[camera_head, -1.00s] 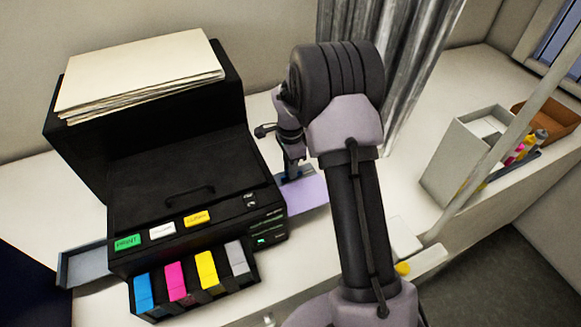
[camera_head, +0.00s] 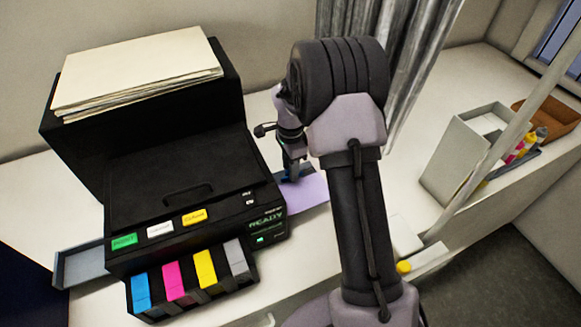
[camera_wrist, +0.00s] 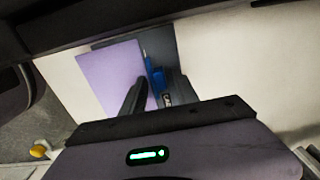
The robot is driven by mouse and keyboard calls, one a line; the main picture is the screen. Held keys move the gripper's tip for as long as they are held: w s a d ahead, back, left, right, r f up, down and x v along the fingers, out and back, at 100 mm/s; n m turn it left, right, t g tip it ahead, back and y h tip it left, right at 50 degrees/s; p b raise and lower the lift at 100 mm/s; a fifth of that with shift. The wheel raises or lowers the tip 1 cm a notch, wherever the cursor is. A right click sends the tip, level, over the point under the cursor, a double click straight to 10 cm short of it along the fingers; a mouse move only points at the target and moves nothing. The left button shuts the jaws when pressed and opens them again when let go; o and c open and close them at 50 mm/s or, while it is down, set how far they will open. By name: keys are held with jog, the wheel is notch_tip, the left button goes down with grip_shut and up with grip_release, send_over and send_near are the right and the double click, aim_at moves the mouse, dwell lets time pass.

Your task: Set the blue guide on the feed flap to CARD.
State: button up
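The feed flap (camera_wrist: 165,44) shows in the wrist view as a dark grey panel, partly covered by a lilac sheet (camera_wrist: 108,72). The blue guide (camera_wrist: 157,78) stands on it at the right of the sheet. My gripper (camera_wrist: 153,82) reaches down over the flap with its two dark fingers apart. The blue guide is between them, closer to the right finger; contact is unclear. In the head view, my gripper (camera_head: 292,172) is at the printer's right side, above the lilac sheet (camera_head: 308,191), and my arm hides part of the flap.
The black printer (camera_head: 185,180) carries a paper stack (camera_head: 140,72) and colour cartridges (camera_head: 175,280) in front. Its display (camera_head: 267,222) reads READY. A grey tray (camera_head: 80,265) sticks out left. A grey box (camera_head: 462,150) stands far right. White table is bare behind my arm.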

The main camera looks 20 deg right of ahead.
notch_tip(320, 180, up, 17)
jog(key=p, duration=0.1)
jog(key=shift+r+p, duration=0.2)
jog(key=shift+p, duration=0.2)
jog(key=s+a+f+n+t+b, duration=0.2)
jog(key=s+a+f+n+b, duration=0.2)
jog(key=s+b, duration=0.3)
jog(key=s+a+f+n+t+y+b, duration=0.1)
jog(key=s+a+f+n+t+b, duration=0.1)
jog(key=s+a+f+n+b, duration=0.3)
jog(key=s+a+f+n+t+y+b, duration=0.1)
jog(key=s+a+f+n+b, duration=0.3)
jog(key=s+b, duration=0.7)
jog(key=s+a+f, duration=0.1)
jog(key=s, duration=0.3)
jog(key=shift+s+a+f+n+t, duration=0.2)
jog(key=shift+s+a+n+t, duration=0.1)
jog(key=shift+t, duration=0.1)
